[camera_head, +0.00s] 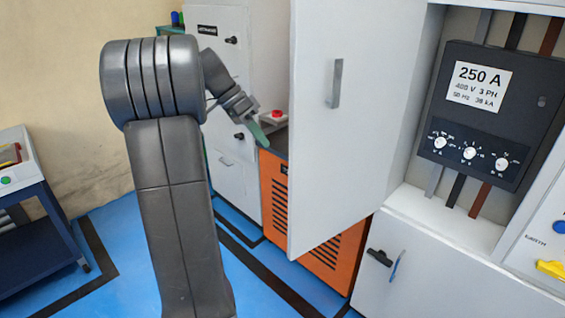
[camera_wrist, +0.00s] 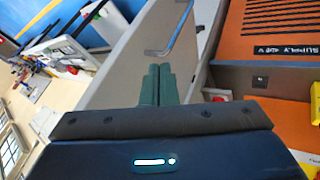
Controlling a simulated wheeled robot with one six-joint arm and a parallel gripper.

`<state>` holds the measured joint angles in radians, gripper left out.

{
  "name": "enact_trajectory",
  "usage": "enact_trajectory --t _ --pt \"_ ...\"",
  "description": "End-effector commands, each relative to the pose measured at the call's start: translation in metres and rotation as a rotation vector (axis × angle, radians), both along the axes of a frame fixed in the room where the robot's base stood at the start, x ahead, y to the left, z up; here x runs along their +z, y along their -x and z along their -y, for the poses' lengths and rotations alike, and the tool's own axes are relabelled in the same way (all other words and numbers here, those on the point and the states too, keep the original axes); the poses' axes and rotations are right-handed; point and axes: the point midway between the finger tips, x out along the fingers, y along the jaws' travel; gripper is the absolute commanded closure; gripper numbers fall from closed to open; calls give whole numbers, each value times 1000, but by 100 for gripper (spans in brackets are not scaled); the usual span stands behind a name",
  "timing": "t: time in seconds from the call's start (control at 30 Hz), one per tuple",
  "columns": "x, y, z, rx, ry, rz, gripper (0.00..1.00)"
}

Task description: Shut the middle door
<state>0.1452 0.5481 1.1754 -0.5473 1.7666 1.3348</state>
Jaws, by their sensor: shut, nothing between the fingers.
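A tall pale grey door (camera_head: 350,130) stands swung open in the head view, left of the panel bay marked 250 A. A grey bar handle (camera_head: 336,83) shows on its visible face. My gripper (camera_head: 262,137) is left of the door's free edge, apart from it in the picture. In the wrist view, my shut green fingers (camera_wrist: 158,85) are empty and point toward a pale panel (camera_wrist: 135,55), which appears to be this door, with a bent grey-blue handle (camera_wrist: 178,32) beyond the fingertips. I cannot tell whether the fingertips touch the panel.
An orange cabinet (camera_head: 275,190) with black vents stands behind the door, with a red button (camera_head: 277,115) above it. The 250 A breaker (camera_head: 490,110) sits in the open bay. A dark blue cart (camera_head: 35,235) stands left.

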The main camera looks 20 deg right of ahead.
Motion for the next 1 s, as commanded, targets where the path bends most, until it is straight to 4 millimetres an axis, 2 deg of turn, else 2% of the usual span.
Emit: enact_trajectory --t 0.27,0.53,1.0 --pt "-47 25 28 -2 -2 -4 100" --pt "-46 56 33 1 -1 -2 100" --pt "-47 63 34 2 -1 0 100"
